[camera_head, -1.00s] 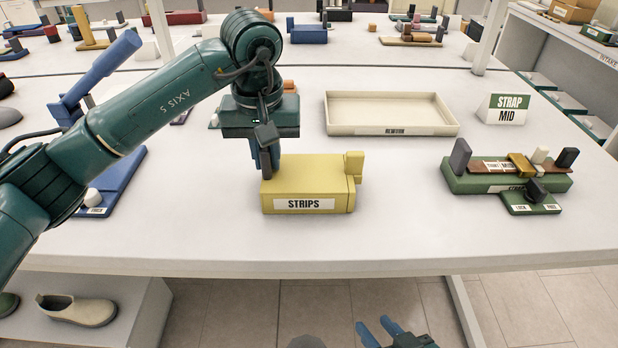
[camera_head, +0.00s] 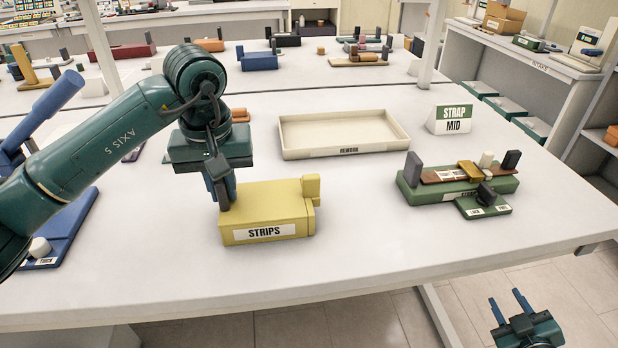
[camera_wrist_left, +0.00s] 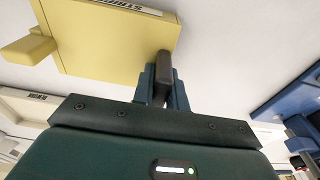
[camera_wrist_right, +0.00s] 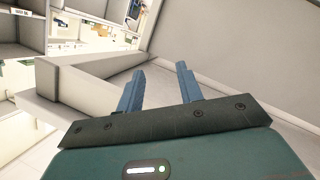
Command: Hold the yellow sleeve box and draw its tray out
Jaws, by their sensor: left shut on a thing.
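The yellow sleeve box (camera_head: 270,212), labelled STRIPS, lies on the white table. A raised yellow tab (camera_head: 311,187) stands at its right end. My left gripper (camera_head: 221,190) points down at the box's left end. It is shut on a dark grey upright piece (camera_wrist_left: 164,68) at that end, also visible in the left wrist view between the fingers.
A cream REWORK tray (camera_head: 345,150) stands behind the box. A green fixture (camera_head: 415,190) with a brown strap and a STRAP MID sign (camera_head: 453,119) are to the right. A blue fixture (camera_head: 70,225) is at the left. The table in front of the box is clear.

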